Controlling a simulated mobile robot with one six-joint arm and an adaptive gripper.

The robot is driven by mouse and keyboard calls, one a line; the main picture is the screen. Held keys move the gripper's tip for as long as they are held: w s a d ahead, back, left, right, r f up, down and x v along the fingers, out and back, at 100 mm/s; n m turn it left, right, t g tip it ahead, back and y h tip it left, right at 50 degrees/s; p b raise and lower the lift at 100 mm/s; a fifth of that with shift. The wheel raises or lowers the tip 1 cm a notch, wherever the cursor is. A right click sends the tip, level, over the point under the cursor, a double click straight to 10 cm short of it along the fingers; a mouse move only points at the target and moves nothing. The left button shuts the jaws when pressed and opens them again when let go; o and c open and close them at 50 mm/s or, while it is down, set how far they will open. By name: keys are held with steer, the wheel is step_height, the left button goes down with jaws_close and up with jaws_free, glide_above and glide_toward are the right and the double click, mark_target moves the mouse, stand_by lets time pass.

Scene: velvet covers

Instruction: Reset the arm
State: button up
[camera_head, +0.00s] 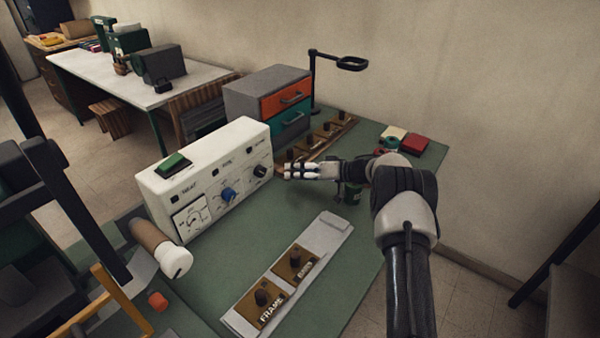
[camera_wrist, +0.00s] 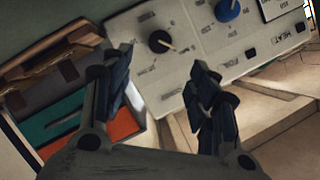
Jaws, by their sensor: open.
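My gripper (camera_head: 302,171) is at the end of my arm, which reaches in from the lower right in the head view. It is open and empty, above the green table and just right of the white control box (camera_head: 207,178). In the wrist view my gripper (camera_wrist: 160,95) has its two dark fingers apart, with the box's front panel (camera_wrist: 185,75) beyond them. A black knob (camera_wrist: 160,41) and a blue knob (camera_wrist: 228,9) show on that panel. I cannot tell the exact gap between fingertips and panel.
A grey drawer unit (camera_head: 267,91) and a lamp-like stand (camera_head: 314,80) are behind. A knob plate labelled FRAME (camera_head: 262,298) lies in front. A dark green object (camera_head: 352,194) stands below my wrist. Small red and white items (camera_head: 414,144) lie at the back right. The table between box and plate is clear.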

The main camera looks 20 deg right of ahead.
steer(key=shift+s+d, duration=0.2)
stand_by(0.3)
